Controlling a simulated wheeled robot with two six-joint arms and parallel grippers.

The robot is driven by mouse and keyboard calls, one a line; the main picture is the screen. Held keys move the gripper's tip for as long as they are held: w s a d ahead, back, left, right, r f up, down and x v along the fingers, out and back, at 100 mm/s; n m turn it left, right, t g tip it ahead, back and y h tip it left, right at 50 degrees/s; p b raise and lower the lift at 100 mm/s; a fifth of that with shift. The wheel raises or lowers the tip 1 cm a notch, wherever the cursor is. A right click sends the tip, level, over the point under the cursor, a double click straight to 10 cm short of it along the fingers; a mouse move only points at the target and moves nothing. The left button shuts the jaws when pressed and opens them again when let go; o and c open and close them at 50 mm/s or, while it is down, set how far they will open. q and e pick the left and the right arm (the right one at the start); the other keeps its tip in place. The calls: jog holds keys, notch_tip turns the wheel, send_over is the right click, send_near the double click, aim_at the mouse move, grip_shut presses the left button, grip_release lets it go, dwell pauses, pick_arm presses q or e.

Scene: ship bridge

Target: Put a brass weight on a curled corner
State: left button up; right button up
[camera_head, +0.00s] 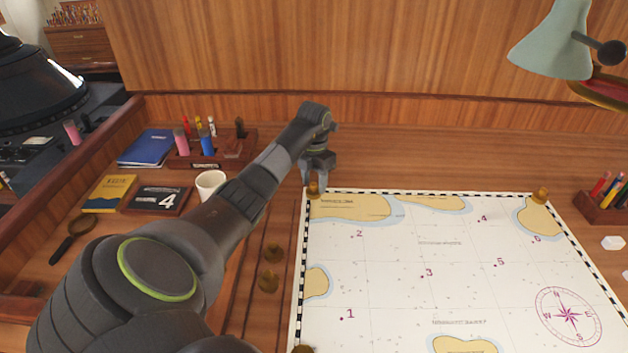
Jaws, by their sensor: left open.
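The white sea chart (400,285) lies flat on the wooden desk. A brass weight (313,189) stands at its far left corner. My left gripper (316,182) is open right above and around this weight; I cannot tell whether the fingers touch it. Another brass weight (541,194) stands on the far right corner. Part of another weight (302,349) shows at the near left edge of the chart. No curled corner is clearly visible. My right gripper is out of view.
A white mug (210,184) stands close behind my left arm. Books (158,199), a magnifying glass (75,237) and a pen holder (220,150) lie farther left. A lamp (555,40) hangs over the far right. A pencil box (603,205) and white eraser-like block (613,243) sit right.

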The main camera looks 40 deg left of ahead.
pick_arm(q)
notch_tip(320, 180, up, 4)
jog(key=shift+w+r+b, duration=0.1)
jog(key=shift+r+b, duration=0.05)
jog(key=shift+b, duration=0.6)
notch_tip(320, 180, up, 3)
jog(key=shift+p, duration=0.4)
notch_tip(320, 180, up, 10)
jog(key=p, duration=0.9)
